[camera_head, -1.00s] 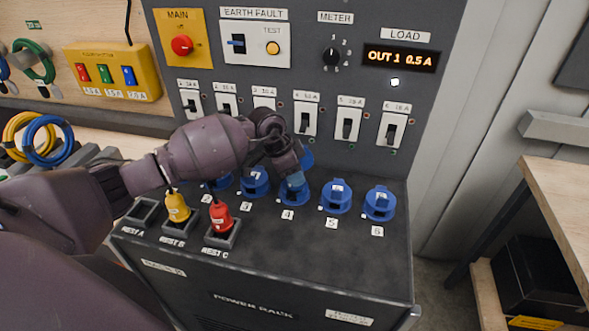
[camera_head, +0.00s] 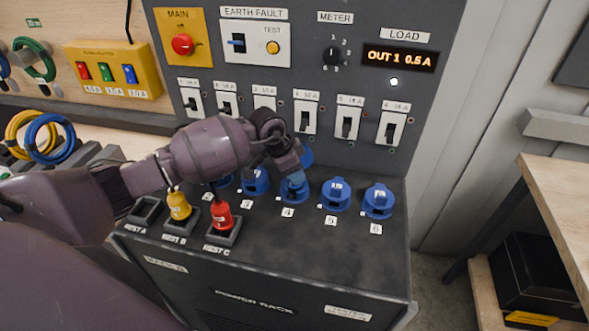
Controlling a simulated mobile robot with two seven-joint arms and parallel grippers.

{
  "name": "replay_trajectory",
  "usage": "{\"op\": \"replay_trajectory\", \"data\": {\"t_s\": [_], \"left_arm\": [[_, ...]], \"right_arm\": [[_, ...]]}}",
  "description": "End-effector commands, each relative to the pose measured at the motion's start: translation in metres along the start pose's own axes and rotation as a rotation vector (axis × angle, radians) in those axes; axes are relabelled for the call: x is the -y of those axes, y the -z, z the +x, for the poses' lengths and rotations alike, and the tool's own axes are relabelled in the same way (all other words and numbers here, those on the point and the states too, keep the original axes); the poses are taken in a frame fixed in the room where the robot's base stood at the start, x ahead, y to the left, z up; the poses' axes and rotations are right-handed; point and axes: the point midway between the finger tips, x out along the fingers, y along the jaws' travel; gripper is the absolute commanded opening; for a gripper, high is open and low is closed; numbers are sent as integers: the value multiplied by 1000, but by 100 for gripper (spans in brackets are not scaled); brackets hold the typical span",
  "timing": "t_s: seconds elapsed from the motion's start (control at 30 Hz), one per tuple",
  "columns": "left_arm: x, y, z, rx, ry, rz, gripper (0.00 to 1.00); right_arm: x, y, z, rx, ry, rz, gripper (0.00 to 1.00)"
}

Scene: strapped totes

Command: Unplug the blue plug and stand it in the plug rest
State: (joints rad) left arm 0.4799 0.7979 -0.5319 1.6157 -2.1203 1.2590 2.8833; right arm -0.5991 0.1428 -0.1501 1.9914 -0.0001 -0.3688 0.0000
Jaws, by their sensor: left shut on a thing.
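My left gripper (camera_head: 291,172) is at socket 4 of the power rack, shut on the blue plug (camera_head: 295,189); the gripper and arm partly hide it. I cannot tell whether the plug is still seated in the socket. The plug rests are labelled REST A (camera_head: 146,210), REST B (camera_head: 180,233) and REST C (camera_head: 223,237). REST A is empty. A yellow plug (camera_head: 179,205) stands in REST B and a red plug (camera_head: 222,215) stands in REST C. My right gripper is not in view.
Blue sockets 5 (camera_head: 336,194) and 6 (camera_head: 378,200) are to the right, and socket 3 (camera_head: 254,181) is to the left. Breaker switches (camera_head: 347,123) line the panel above. The front right of the rack top is clear. A wooden bench (camera_head: 560,200) stands at far right.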

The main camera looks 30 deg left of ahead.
Motion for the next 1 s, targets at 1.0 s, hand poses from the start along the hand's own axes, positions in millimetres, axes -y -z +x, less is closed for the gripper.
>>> {"op": "replay_trajectory", "data": {"t_s": [1.0], "left_arm": [[0,0,-1,-1,97,-232,15]], "right_arm": [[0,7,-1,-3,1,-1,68]]}}
